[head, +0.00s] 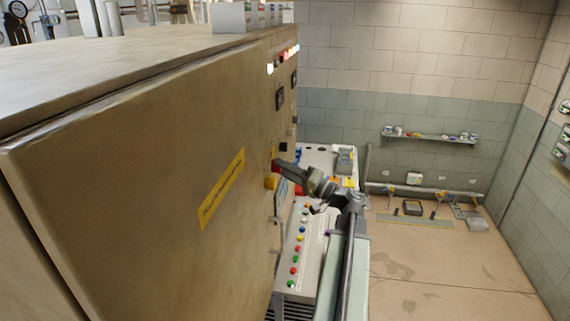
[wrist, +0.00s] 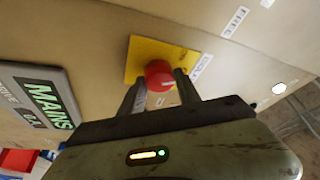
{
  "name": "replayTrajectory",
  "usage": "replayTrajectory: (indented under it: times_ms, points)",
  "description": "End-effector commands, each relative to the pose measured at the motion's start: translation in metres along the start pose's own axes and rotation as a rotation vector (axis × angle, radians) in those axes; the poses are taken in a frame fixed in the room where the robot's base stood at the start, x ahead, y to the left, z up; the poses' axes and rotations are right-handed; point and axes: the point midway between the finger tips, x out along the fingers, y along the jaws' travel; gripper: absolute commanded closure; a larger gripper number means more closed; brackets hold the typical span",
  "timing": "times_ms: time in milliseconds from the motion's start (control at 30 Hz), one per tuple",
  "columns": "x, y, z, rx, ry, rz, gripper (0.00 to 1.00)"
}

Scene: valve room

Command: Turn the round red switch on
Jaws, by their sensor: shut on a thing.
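The round red switch (wrist: 159,76) sits on a yellow square plate (wrist: 144,53) on the beige cabinet face in the wrist view. My gripper (wrist: 160,88) is shut on the red switch, one finger on each side of it. In the head view my gripper (head: 276,172) reaches the side of the large cabinet (head: 130,170). The switch itself is hard to make out there, beside the fingertips.
A sign reading MAINS (wrist: 40,100) is left of the switch in the wrist view. A sloping console (head: 302,250) with several coloured buttons stands below my arm. A shelf (head: 430,138) hangs on the far wall. Open floor (head: 450,265) lies to the right.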

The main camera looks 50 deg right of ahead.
Motion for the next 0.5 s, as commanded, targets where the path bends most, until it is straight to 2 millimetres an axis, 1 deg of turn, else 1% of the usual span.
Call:
replayTrajectory:
  times_ms: [33, 300, 500]
  points:
    - [0.0010, -0.0063, -0.0040, 0.038, 0.009, 0.010, 1.00]
    - [0.0012, -0.0063, -0.0038, 0.220, 0.012, 0.084, 1.00]
    - [0.0012, -0.0054, -0.0031, 0.305, 0.013, 0.119, 1.00]
